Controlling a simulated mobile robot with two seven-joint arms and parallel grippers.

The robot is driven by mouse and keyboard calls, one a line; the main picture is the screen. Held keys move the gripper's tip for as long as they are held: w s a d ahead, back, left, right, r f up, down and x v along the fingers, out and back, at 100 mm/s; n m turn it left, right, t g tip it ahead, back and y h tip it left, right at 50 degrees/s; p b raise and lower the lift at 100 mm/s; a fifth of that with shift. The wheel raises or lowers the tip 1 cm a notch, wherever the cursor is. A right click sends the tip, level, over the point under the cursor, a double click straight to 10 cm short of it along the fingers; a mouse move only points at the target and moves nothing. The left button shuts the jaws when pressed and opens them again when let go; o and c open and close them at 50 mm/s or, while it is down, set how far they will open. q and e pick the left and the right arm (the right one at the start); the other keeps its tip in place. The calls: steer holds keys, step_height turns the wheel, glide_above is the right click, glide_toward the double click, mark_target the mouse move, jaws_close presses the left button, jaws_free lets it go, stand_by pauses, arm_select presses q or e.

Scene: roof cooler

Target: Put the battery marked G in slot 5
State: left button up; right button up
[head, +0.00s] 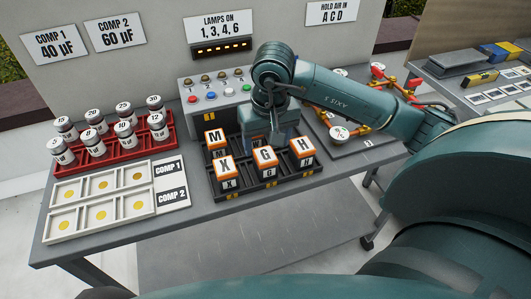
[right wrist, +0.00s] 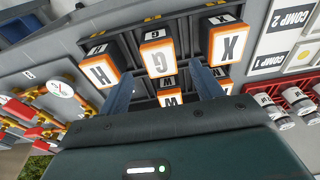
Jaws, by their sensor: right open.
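The battery marked G (head: 266,158) is an orange-and-white block with a dark body, in the front row of the black slotted tray (head: 290,181), between the batteries X (head: 225,169) and H (head: 302,148). The battery M (head: 215,138) stands behind them at the left. My right gripper (head: 268,141) points down over the tray, just behind G. In the right wrist view, G (right wrist: 158,60) shows between the two spread fingers of the right gripper (right wrist: 162,73); I cannot tell whether they touch it. Slot numbers are not readable. My left gripper is out of view.
A red rack (head: 105,156) of white cylinders and a white compartment tray (head: 100,222) stand at the left. A button panel (head: 217,97) is behind the battery tray. Gauges and yellow-red valves (head: 340,133) are at the right. The bench front is clear.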

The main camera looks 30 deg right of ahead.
mark_target(268, 160)
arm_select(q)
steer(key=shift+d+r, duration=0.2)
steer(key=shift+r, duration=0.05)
arm_select(e)
step_height(268, 160, up, 6)
steer(key=s, duration=0.1)
steer(key=shift+r, duration=0.15)
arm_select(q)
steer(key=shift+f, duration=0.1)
arm_select(e)
steer(key=shift+a, duration=0.1)
